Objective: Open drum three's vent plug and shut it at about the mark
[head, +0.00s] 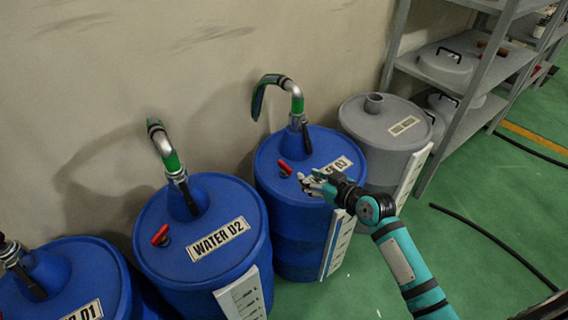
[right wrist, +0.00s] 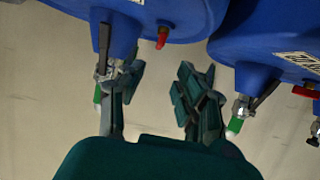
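Drum three (head: 300,235) is a blue drum, third from the left in the head view, its label partly hidden by my right gripper. Its red vent plug (head: 285,168) stands on the lid, left of the label. My right gripper (head: 308,181) is over the lid's front right, just right of the plug in the picture and apart from it. In the right wrist view, drum three (right wrist: 135,22) appears upside down at the top, with the red plug (right wrist: 162,38) beyond my spread, empty fingers (right wrist: 158,92). No mark on the plug can be made out. My left gripper is out of view.
Drum two (head: 200,270) and drum one (head: 70,275), both blue, stand to the left. A grey drum (head: 385,150) stands right of drum three, beside a metal shelf (head: 500,75). Curved pipes (head: 297,98) rise from the lids. Green floor at right is mostly clear apart from dark hoses.

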